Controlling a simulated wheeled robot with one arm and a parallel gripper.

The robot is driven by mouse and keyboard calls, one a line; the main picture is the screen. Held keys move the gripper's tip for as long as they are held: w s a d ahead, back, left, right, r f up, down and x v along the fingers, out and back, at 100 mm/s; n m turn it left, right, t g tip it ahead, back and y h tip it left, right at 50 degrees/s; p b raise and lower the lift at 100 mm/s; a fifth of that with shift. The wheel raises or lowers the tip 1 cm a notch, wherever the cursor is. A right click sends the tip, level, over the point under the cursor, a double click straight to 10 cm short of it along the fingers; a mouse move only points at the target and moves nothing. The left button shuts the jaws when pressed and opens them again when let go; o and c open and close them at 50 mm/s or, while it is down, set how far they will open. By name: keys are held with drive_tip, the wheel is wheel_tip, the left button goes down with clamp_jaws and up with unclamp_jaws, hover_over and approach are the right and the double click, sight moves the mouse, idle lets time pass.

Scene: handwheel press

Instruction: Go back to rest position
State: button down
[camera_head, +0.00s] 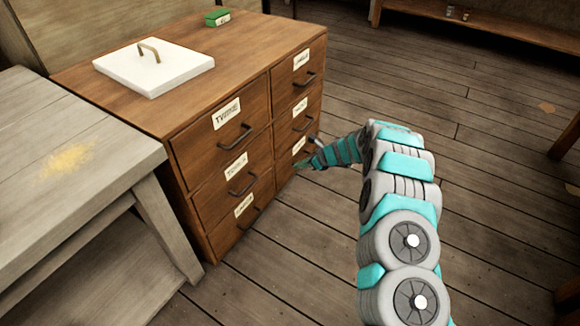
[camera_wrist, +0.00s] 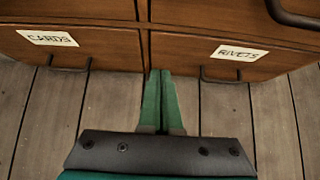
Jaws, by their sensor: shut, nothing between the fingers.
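My gripper (camera_head: 304,165) is at the end of my teal and grey arm, close in front of the wooden drawer cabinet (camera_head: 110,52), by its lower right drawers. In the wrist view my gripper (camera_wrist: 160,73) has its two green fingers together with nothing between them. The fingertips lie near the upright divider between the bottom drawers labelled CARDS (camera_wrist: 47,38) and RIVETS (camera_wrist: 238,52). I cannot tell whether they touch the cabinet.
A white lidded panel with a handle (camera_head: 155,70) and a small green box (camera_head: 217,17) sit on the cabinet. A grey table (camera_head: 75,125) with yellowish dust stands at left. A wooden bench (camera_head: 480,18) is at the back right. The plank floor (camera_head: 500,130) is largely clear.

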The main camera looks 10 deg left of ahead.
drive_tip(key=s+d+r+n+g+h+p, duration=0.1)
drive_tip(key=s+d+r+n, duration=0.25)
drive_tip(key=s+r, duration=0.55)
drive_tip(key=s+d+r+n+g+p, duration=0.1)
drive_tip(key=s+d+r+n+g, duration=0.15)
drive_tip(key=s+r+n, duration=0.55)
drive_tip(key=s+d+r+n+h+p, duration=0.1)
drive_tip(key=s+d+r+p, duration=0.15)
drive_tip(key=s+r, duration=0.75)
drive_tip(key=s+d+r+n+h+p, duration=0.1)
drive_tip(key=s+d+r+n+h, duration=0.2)
drive_tip(key=s+d, duration=0.8)
drive_tip(key=s+d+r+n+g+h+p, duration=0.1)
drive_tip(key=s+d+r+n+h, duration=0.3)
drive_tip(key=s+d, duration=0.8)
drive_tip(key=s+r+n, duration=0.1)
drive_tip(key=s+n, duration=0.1)
drive_tip(key=s, duration=0.3)
drive_tip(key=shift+s+r+p, duration=0.15)
drive_tip(key=shift+r+p, duration=0.2)
drive_tip(key=shift+r, duration=0.05)
drive_tip(key=shift+d, duration=0.1)
